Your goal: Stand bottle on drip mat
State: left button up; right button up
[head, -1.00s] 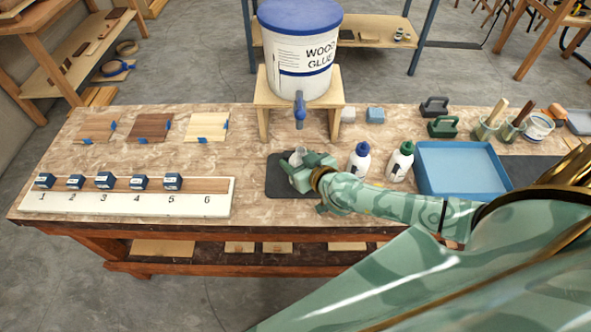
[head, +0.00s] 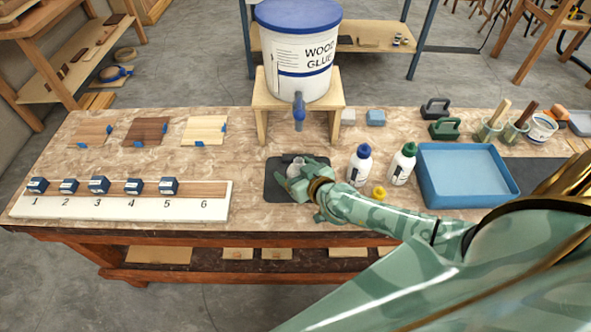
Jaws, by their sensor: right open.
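The dark drip mat (head: 272,190) lies flat on the bench below the glue tub's spout. My right gripper (head: 291,178) is low over the mat, open, and hides part of it. A small pale, greyish object, perhaps a bottle (head: 297,165), shows upright at the gripper's fingers, over the mat; its base is hidden and I cannot tell if it touches the mat. A white bottle with a blue cap (head: 360,166) and one with a green cap (head: 402,164) stand right of the mat. A yellow cap (head: 378,193) shows behind my right arm. My left gripper is out of view.
The wood glue tub (head: 296,55) sits on a wooden stand (head: 262,122), its blue spout (head: 299,115) above the mat's back. A blue tray (head: 468,200) is at right. A numbered board (head: 120,206) with small blue-labelled blocks is at left. Bench between is clear.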

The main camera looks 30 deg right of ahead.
jog(key=shift+s+r, duration=0.2)
jog(key=shift+r, duration=0.05)
jog(key=p+v, duration=0.3)
jog(key=v, duration=0.8)
jog(key=shift+s, duration=0.3)
jog(key=shift+r, duration=0.1)
